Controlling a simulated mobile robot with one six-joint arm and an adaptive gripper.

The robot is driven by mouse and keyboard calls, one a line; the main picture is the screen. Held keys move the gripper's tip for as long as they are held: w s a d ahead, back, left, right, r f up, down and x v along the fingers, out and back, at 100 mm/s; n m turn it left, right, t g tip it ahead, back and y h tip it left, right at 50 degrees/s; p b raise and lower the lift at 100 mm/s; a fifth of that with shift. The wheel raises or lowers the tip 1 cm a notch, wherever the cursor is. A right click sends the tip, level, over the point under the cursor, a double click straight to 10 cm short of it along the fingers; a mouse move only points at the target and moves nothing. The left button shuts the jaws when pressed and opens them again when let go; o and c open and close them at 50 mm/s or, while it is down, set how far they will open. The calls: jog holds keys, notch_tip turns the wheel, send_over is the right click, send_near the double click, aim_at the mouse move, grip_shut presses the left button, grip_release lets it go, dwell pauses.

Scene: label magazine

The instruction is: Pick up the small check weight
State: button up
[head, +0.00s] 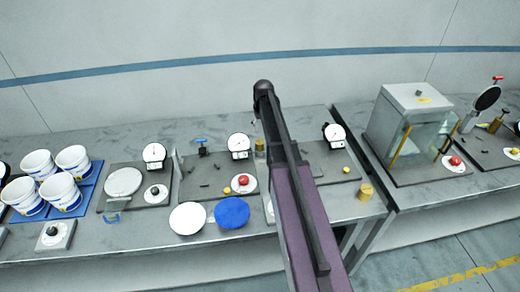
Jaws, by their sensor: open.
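I cannot tell for sure which piece is the small check weight. A brass-coloured cylinder (365,191) stands near the front right corner of the left bench. A smaller brass-coloured piece (259,145) shows just left of my arm, beside a dial gauge, partly hidden. Small yellow knobs (346,170) and (227,191) sit low on the dark plates. My arm rises from the bottom middle across the bench. My gripper's fingers do not show; the arm hides part of the bench behind it.
A blue tray (91,190) with several white tubs is at left. A white disc (188,218) and a blue disc (232,212) lie at the bench's front edge. Dial gauges (154,152) stand along the bench. A glass-sided case (408,135) stands on the right bench (375,150).

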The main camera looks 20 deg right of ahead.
aim_at(259, 142)
jog(key=shift+w+f+b, duration=0.2)
jog(key=shift+f+b, duration=0.95)
jog(key=shift+f, duration=0.15)
jog(key=shift+w+f+b, duration=0.15)
jog(key=shift+f+b, duration=0.95)
jog(key=shift+f, duration=0.15)
jog(key=shift+w+a+f+b, duration=0.1)
jog(key=shift+w+f+b, duration=0.05)
jog(key=shift+f+b, duration=1.15)
jog(key=shift+w+f+b, duration=0.1)
jog(key=shift+f+b, duration=1.15)
grip_shut()
jog(key=shift+r, duration=0.25)
notch_tip(259, 142, up, 4)
jog(key=p, duration=0.4)
jog(key=shift+f, duration=0.2)
jog(key=s+p, duration=0.1)
jog(key=s, duration=1.5)
jog(key=shift+d+r, duration=0.25)
jog(key=shift+r, duration=0.2)
